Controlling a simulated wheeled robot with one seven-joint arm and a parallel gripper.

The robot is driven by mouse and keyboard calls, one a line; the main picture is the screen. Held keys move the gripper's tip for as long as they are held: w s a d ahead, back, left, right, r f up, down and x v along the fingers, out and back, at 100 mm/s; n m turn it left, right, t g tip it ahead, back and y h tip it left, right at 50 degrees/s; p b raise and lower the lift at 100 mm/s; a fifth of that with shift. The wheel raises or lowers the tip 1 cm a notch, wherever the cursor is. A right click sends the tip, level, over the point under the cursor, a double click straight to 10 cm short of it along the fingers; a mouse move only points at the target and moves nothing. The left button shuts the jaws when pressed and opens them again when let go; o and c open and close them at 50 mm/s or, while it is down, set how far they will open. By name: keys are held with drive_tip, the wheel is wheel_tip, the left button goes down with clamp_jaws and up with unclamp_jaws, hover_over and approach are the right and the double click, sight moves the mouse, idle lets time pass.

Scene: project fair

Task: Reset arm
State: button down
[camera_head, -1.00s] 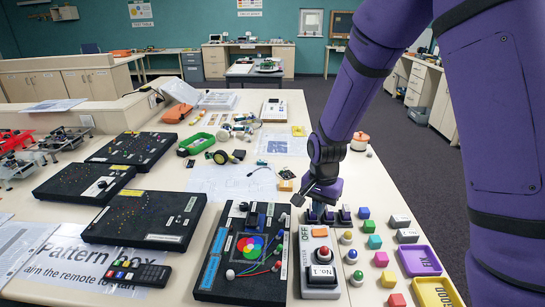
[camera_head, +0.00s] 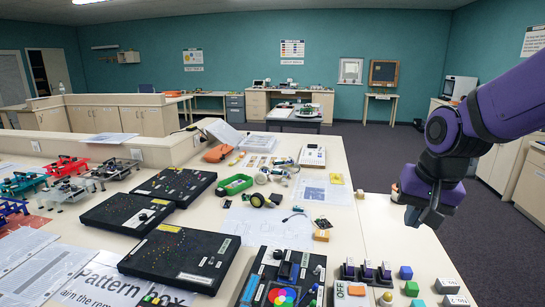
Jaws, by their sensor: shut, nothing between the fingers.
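My purple arm reaches in from the right edge, bent at a dark wrist. My gripper (camera_head: 424,217) hangs fingers-down at the right, over the right edge of the long table (camera_head: 385,228) and the dark floor beyond. It is shut and holds nothing. It is apart from the table's objects.
Black boards (camera_head: 180,255) lie at the left of the table. A board with a colour wheel (camera_head: 305,270) is at the bottom middle. The floor (camera_head: 400,160) to the right is open.

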drive_tip(key=s+d+r+n+t, duration=0.1)
drive_tip(key=s+d+r+n, duration=0.1)
drive_tip(key=s+r, duration=0.2)
drive_tip(key=s+d+r+n+t, duration=0.1)
drive_tip(key=s+r, duration=0.3)
drive_tip(key=s, duration=0.6)
drive_tip(key=shift+s+d+r+n+t+h, duration=0.3)
drive_tip(key=shift+d+n+h, duration=0.1)
drive_tip(key=shift+n, duration=0.1)
